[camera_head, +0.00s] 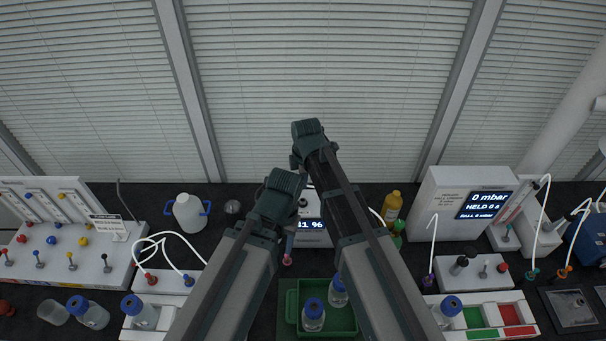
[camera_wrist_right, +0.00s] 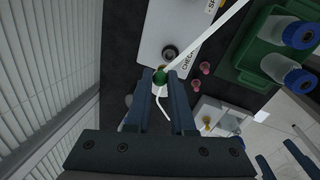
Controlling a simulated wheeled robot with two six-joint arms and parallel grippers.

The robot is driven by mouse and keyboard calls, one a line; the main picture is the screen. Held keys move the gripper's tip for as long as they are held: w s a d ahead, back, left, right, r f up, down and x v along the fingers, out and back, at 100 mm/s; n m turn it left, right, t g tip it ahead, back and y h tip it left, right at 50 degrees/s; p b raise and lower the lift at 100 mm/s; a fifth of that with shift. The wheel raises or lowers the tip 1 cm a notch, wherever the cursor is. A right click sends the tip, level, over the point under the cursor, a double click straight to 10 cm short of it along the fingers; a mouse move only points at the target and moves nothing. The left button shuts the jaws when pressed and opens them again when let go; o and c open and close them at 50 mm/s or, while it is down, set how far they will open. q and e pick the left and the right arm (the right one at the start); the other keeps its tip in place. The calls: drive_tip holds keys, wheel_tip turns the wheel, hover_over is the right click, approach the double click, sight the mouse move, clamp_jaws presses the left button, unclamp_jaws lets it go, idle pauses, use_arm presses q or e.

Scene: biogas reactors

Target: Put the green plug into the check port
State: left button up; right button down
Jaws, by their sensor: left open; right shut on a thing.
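In the right wrist view my right gripper (camera_wrist_right: 160,78) is shut on the green plug (camera_wrist_right: 160,75), held between the fingertips. A dark round port (camera_wrist_right: 170,52) on a white panel (camera_wrist_right: 185,22) lettered "CHECK" lies just beyond the plug in the picture. The plug appears apart from it; their height difference cannot be told. In the head view my right arm hides the right gripper, plug and port.
A white tube (camera_wrist_right: 215,38) runs past the panel towards the plug. Pink pieces (camera_wrist_right: 205,68) lie beside the panel. A green tray (camera_head: 292,306) with bottles stands at the front. A display box (camera_head: 450,205) stands to the right, a white jug (camera_head: 188,212) to the left.

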drive_tip(key=shift+w+f+b, duration=0.1)
drive_tip(key=shift+f+b, duration=0.5)
drive_tip(key=shift+f, duration=0.15)
drive_tip(key=shift+f+b, duration=1.65)
drive_tip(key=shift+f+b, duration=0.9)
idle(0.4)
drive_tip(key=c, duration=0.7)
unclamp_jaws()
drive_tip(key=shift+r, duration=0.1)
drive_tip(key=r+p, duration=0.4)
drive_tip(key=s+r+p, duration=0.1)
drive_tip(key=r+p, duration=0.2)
drive_tip(key=p, duration=0.1)
drive_tip(key=s+r+p, duration=0.1)
drive_tip(key=r+p, duration=0.2)
drive_tip(key=r, duration=0.1)
drive_tip(key=shift+s+d+r+p, duration=0.2)
drive_tip(key=shift+r+p, duration=0.1)
drive_tip(key=shift+p, duration=0.1)
